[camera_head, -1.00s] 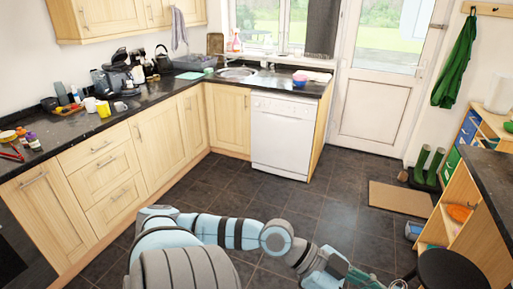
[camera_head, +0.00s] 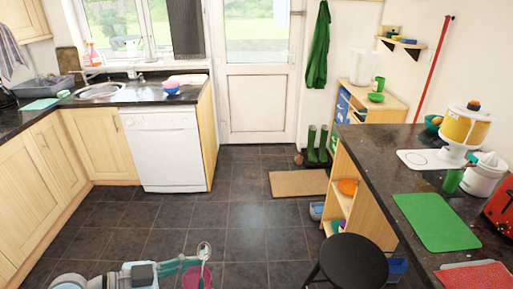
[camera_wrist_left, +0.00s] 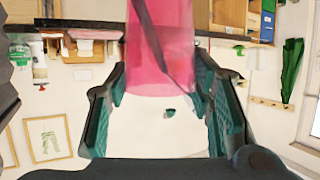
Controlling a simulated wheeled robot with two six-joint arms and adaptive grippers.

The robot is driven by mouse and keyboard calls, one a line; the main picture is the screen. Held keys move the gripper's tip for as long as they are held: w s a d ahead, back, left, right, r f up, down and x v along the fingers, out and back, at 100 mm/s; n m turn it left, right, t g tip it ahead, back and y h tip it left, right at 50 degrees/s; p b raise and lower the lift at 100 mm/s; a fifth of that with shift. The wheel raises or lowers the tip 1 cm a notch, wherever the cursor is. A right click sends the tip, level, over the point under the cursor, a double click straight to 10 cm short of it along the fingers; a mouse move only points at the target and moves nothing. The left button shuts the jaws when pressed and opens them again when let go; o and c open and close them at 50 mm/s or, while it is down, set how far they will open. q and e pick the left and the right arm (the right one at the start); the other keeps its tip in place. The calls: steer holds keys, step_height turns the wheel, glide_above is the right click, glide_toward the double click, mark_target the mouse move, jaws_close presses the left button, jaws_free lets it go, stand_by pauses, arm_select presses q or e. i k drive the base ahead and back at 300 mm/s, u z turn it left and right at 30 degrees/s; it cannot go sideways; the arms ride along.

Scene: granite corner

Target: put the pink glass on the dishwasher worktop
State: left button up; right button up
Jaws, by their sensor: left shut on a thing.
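The pink glass (camera_head: 197,279) is upright at the bottom of the head view, partly cut off by the frame edge. A spoon-like utensil (camera_head: 204,252) stands up out of it. My left gripper (camera_head: 185,270) is shut on the glass, above the floor. In the left wrist view the pink glass (camera_wrist_left: 160,45) sits between the two fingers of the left gripper (camera_wrist_left: 160,78), with a dark handle showing through it. The white dishwasher (camera_head: 160,150) stands at the left under the dark worktop (camera_head: 137,94). My right gripper is not in view.
A blue and pink bowl (camera_head: 172,89) and a pale cloth (camera_head: 188,79) occupy the worktop's right part; the sink (camera_head: 100,91) is at its left. A black stool (camera_head: 350,262) and dark counter (camera_head: 400,170) are at the right. The middle floor is clear.

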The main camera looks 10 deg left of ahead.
mark_target(145, 95)
steer(key=u, duration=0.9)
steer(key=i, duration=2.1)
steer(key=u, duration=0.25)
steer(key=i, duration=2.2)
steer(key=z, duration=0.55)
steer(key=i, duration=0.5)
steer(key=z, duration=0.2)
